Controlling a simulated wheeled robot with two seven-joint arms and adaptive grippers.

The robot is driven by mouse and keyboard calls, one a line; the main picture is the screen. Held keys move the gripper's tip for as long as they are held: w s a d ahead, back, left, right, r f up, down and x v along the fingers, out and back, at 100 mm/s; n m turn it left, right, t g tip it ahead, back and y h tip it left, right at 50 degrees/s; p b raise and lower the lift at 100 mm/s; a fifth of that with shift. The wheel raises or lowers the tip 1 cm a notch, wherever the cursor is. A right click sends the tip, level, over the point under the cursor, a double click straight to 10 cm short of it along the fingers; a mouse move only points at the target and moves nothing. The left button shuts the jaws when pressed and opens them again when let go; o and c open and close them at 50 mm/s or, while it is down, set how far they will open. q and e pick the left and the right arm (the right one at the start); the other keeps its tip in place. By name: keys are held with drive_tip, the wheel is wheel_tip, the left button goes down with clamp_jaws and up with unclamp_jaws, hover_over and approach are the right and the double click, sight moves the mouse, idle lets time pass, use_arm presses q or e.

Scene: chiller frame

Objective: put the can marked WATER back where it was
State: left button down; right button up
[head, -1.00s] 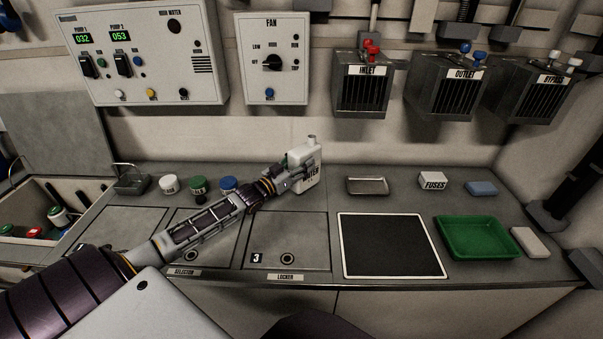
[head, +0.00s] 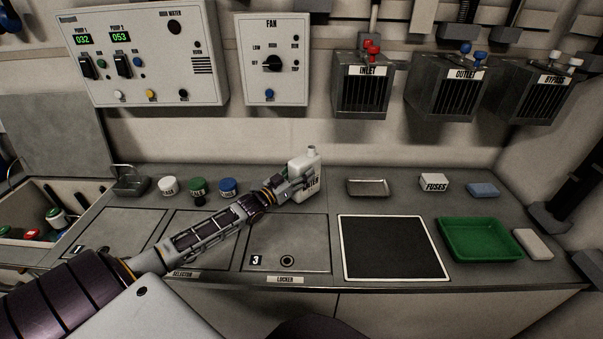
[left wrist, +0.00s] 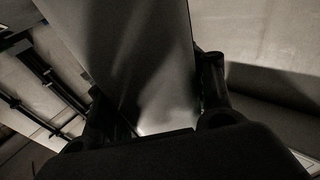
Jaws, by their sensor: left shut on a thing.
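The white can marked WATER (head: 311,166) stands upright at the back of the counter, right of the row of round caps. Its short spout points up, and the gripper covers part of its label. My left gripper (head: 298,189) is shut on the can. In the left wrist view the can (left wrist: 135,50) is a pale broad surface between the two dark fingers (left wrist: 155,110). The can's base is at or just above the counter; I cannot tell whether it touches. My right gripper is not in view.
White, green and blue caps (head: 228,186) stand left of the can. A small metal tray (head: 367,196), a white-edged black mat (head: 395,278) and a green tray (head: 443,252) lie to the right. The locker lid numbered 3 (head: 305,235) is clear in front.

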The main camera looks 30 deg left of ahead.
use_arm(q)
drive_tip(key=shift+f, duration=0.1)
drive_tip(key=c, duration=0.9)
unclamp_jaws()
drive_tip(key=o, duration=0.3)
drive_tip(key=shift+s, duration=0.1)
